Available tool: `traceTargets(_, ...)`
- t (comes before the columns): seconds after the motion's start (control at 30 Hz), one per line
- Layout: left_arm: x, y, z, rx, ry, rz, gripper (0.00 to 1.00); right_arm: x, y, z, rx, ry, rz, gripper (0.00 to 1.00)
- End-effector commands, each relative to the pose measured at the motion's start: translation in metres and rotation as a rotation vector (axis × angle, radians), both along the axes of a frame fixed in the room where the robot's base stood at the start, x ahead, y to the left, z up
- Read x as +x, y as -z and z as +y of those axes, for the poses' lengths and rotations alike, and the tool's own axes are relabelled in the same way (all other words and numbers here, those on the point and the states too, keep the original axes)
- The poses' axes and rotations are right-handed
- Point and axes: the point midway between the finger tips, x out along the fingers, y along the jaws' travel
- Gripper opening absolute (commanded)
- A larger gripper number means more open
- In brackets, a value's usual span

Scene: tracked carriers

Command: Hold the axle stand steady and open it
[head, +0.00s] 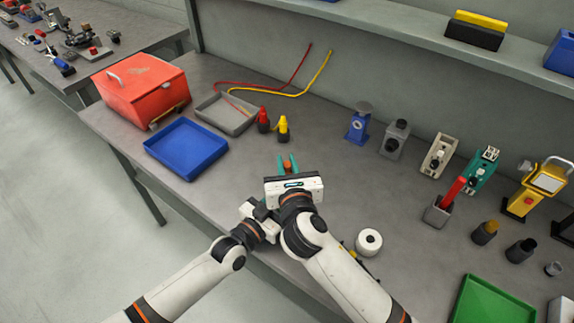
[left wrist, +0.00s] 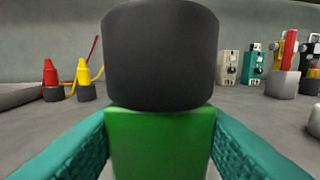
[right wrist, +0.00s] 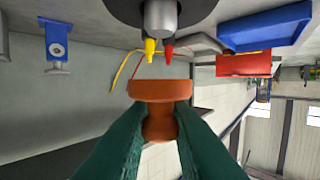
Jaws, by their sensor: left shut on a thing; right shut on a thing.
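The axle stand shows in the left wrist view as a green block (left wrist: 160,145) with a wide dark cylinder (left wrist: 160,55) on top. My left gripper (left wrist: 160,130) is shut on the green block, a teal finger on each side. My right gripper (head: 288,166) is shut on a flared orange part (right wrist: 160,92). In the right wrist view, which is upside down, the stand's silver stub (right wrist: 160,18) points toward the orange part. A gap shows between them, so the orange part is apart from the stub. In the head view my right gripper and arm hide the stand.
Red (head: 263,121) and yellow (head: 283,128) capped bottles stand behind my grippers. A blue tray (head: 186,147), grey tray (head: 226,113) and red box (head: 141,88) lie left. A white roll (head: 369,242) is close right of my right arm. Several devices stand along the right.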

Motion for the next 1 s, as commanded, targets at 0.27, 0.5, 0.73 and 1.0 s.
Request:
traceTargets(0.27, 0.0, 0.0, 0.0, -0.001, 0.0, -0.001, 0.04, 0.0, -0.007, 0.0, 0.0, 0.0, -0.003, 0.0)
traceTargets(0.5, 0.0, 0.0, 0.0, -0.001, 0.0, -0.001, 0.04, 0.0, -0.036, 0.0, 0.001, -0.001, -0.004, 0.0)
traceTargets(0.73, 0.0, 0.0, 0.0, -0.001, 0.0, -0.001, 0.04, 0.0, -0.04, 0.0, -0.001, 0.0, 0.001, 0.0)
traceTargets(1.0, 0.0, 0.0, 0.0, 0.0, 0.0, 0.0, 0.71, 0.0, -0.04, 0.0, -0.001, 0.0, 0.001, 0.0)
